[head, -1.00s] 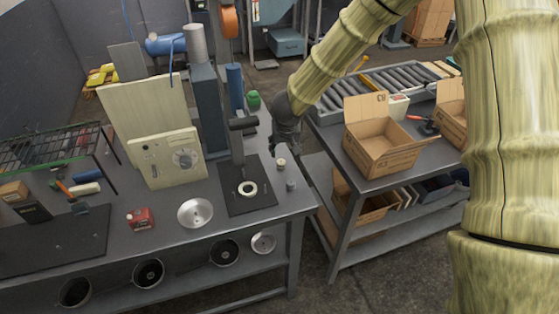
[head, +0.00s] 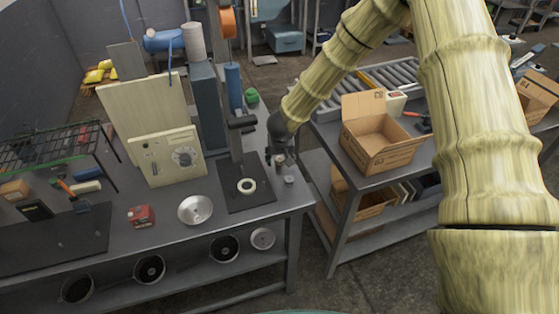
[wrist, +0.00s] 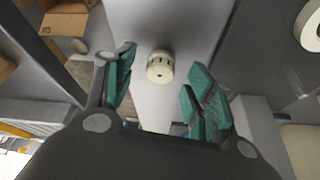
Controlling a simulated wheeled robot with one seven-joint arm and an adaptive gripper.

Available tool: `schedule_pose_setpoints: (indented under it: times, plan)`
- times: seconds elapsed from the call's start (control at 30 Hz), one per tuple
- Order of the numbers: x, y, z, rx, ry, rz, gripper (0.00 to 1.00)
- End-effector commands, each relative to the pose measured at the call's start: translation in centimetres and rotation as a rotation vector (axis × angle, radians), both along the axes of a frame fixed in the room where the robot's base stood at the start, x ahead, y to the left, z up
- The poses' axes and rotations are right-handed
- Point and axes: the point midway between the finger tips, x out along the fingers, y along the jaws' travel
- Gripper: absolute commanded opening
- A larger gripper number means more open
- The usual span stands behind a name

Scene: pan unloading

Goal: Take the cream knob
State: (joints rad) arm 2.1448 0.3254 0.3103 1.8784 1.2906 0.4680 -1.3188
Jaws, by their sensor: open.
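The cream knob (wrist: 160,66) is a small ribbed cylinder standing on the grey bench top. In the wrist view it lies near the fingertip ends, between the two teal-padded fingers, with visible space on both sides. My gripper (wrist: 161,80) is open and empty.
A white ring (head: 247,186) lies on a dark plate to the left, by a dark upright post (head: 236,140). A metal dish (head: 195,210) is further left. An open cardboard box (head: 375,155) stands on the right-hand table.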

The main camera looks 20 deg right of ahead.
Motion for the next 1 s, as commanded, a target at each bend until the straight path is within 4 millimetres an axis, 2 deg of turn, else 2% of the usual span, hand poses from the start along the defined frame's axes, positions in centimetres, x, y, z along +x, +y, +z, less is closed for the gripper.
schedule_pose_setpoints:
  times: [0.17,0.47,0.7,1.0]
  plan:
    - [0.36,-0.11,-0.92,-0.001,0.0,-0.001,0.54]
    - [0.43,-0.15,-1.08,-0.001,0.0,0.0,0.54]
    - [0.42,-0.15,-1.07,-0.001,0.0,0.0,0.11]
    - [0.43,-0.14,-1.03,-0.001,0.0,0.0,0.1]
